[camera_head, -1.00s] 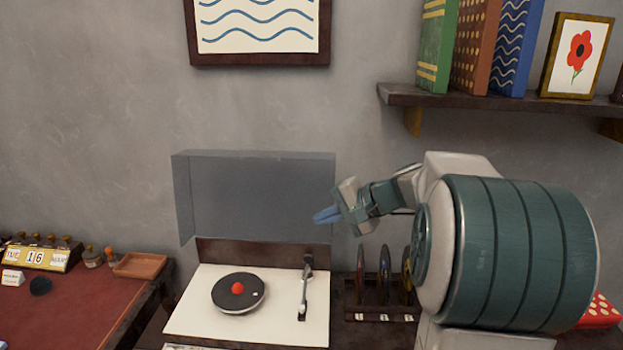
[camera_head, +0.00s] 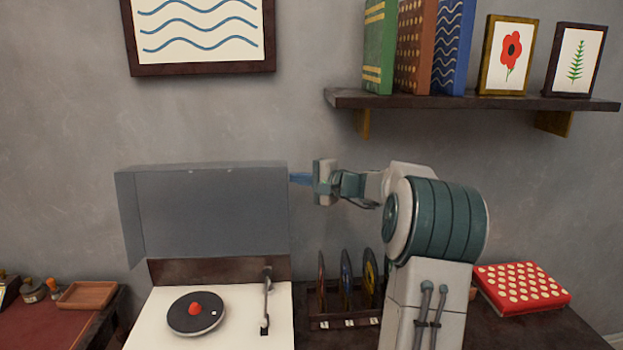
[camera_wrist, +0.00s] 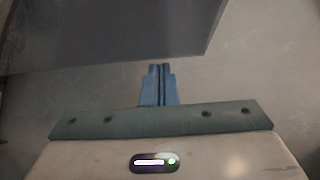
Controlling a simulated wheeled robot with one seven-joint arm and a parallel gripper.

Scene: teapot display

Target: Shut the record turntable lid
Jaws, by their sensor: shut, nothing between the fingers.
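The record turntable (camera_head: 230,335) is at the lower left of the head view, with a black record and red knob on its white deck. Its translucent grey lid (camera_head: 205,215) stands raised at the back, open. My gripper (camera_head: 293,179) is shut and empty, with blue fingertips at the lid's upper right edge. I cannot tell whether they touch it. In the wrist view my shut fingers (camera_wrist: 159,70) point toward the dark lid (camera_wrist: 130,30), whose edge lies just beyond the tips.
A rack of upright records (camera_head: 345,290) stands right of the turntable. A shelf (camera_head: 470,101) with books and small frames is above my arm. A red dotted box (camera_head: 522,288) lies at the right. A wooden tray (camera_head: 86,296) sits at the left.

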